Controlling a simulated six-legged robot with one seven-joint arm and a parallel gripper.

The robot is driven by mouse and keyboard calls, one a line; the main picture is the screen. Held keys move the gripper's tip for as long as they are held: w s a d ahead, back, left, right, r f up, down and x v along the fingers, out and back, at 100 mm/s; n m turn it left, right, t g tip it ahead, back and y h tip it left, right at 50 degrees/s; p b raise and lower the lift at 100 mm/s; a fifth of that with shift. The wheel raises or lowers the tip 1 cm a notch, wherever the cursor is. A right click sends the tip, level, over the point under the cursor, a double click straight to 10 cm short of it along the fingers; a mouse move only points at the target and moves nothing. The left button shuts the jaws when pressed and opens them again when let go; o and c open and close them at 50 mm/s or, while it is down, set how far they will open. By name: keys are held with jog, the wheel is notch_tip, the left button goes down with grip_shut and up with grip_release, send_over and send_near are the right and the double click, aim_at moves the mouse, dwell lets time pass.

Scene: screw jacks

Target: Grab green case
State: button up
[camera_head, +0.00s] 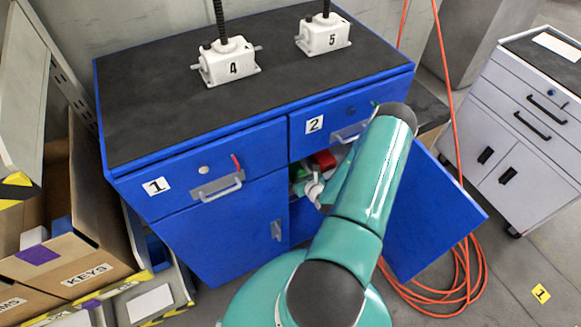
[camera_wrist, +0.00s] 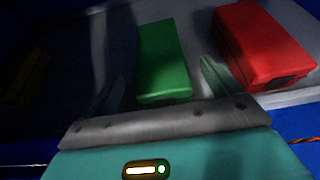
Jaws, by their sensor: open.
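The green case (camera_wrist: 163,60) lies on a shelf inside the blue cabinet, in the middle of the wrist view. My gripper (camera_wrist: 160,82) is open, one finger to the left of the green case and one to the right, with the near end of the case between them. I cannot tell whether the fingers touch it. In the head view my gripper (camera_head: 314,190) reaches into the open cabinet below drawer 2. Only a small bit of green (camera_head: 300,173) shows there, and my arm hides much of the opening.
A red case (camera_wrist: 262,45) lies just right of the right finger. The blue cabinet (camera_head: 205,235) has its right door (camera_head: 435,215) swung open beside my arm. White screw jacks 4 (camera_head: 228,64) and 5 (camera_head: 323,36) stand on top. An orange hose (camera_head: 467,275) lies coiled on the floor.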

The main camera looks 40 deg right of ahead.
aim_at(292, 166)
jog(key=x, duration=0.5)
jog(key=shift+r, duration=0.15)
jog(key=shift+w, duration=0.1)
jog(key=c, duration=1.4)
jog(key=shift+d+r, duration=0.1)
jog(key=shift+r, duration=0.2)
